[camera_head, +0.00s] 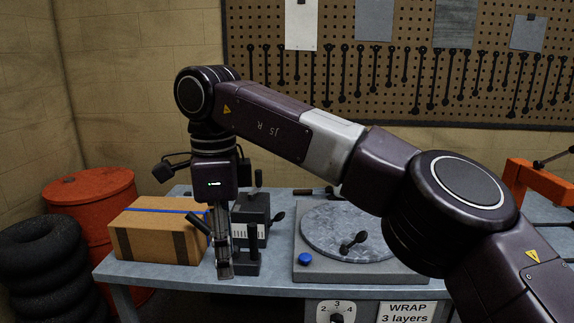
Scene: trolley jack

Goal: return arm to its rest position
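My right arm (380,165) reaches in from the lower right and bends down at its far end, left of the middle. Its gripper (224,268) points down over the bench, just in front of the right end of a cardboard box (150,232). The fingers show nearly edge-on against dark items, so I cannot see a gap or anything held between them. I cannot tell whether they touch the box. My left gripper is not in view.
A grey bench (190,283) bears the box, a black labelled device (253,212) and a round turntable (335,225) with a blue button (305,259). A red drum (95,195) and black tyres (45,265) stand left. An orange frame (540,183) is at right.

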